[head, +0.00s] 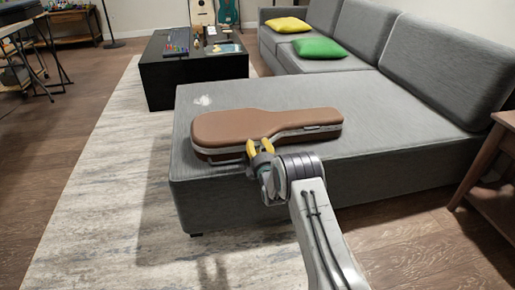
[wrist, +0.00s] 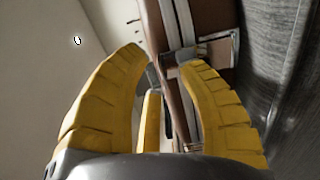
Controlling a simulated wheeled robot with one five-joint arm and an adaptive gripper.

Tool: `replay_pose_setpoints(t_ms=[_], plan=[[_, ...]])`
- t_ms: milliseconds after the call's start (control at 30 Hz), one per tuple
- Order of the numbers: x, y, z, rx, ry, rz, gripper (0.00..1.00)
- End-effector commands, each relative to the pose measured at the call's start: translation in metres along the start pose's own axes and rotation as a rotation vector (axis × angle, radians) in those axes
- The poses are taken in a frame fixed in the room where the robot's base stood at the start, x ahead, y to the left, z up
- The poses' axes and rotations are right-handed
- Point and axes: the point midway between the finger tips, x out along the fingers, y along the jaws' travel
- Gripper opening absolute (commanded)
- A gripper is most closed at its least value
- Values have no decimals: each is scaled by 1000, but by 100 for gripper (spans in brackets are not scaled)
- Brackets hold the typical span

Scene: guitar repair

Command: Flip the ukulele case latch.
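The brown ukulele case (head: 255,124) lies closed on the grey sofa's long seat, with a pale metal seam along its side. My gripper (head: 260,147), with yellow fingers, is at the near side of the case, toward its wide left end. In the wrist view my gripper (wrist: 163,58) is open, its curved fingers apart. The case (wrist: 153,25) and its metal seam (wrist: 180,25) show beyond the fingertips. A silver metal fitting (wrist: 222,46), perhaps part of a latch, sits beside the right fingertip. That finger partly hides the fittings, and I cannot tell whether it touches them.
The grey sofa seat (head: 375,130) has free room right of the case. Yellow (head: 287,25) and green (head: 319,47) cushions lie farther back. A black low table (head: 168,83) with small items stands behind left. A wooden side table (head: 490,165) stands at right.

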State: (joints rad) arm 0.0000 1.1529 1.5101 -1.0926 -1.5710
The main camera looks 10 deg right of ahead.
Motion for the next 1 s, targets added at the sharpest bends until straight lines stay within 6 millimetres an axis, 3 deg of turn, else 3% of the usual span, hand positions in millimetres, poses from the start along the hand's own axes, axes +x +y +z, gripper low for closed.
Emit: replay_pose_setpoints(t_ms=[500, 900, 1000], plan=[[6, 0, 0, 0, 0, -1, 35], [5, 0, 0, 0, 0, 0, 0], [5, 0, 0, 0, 0, -1, 0]])
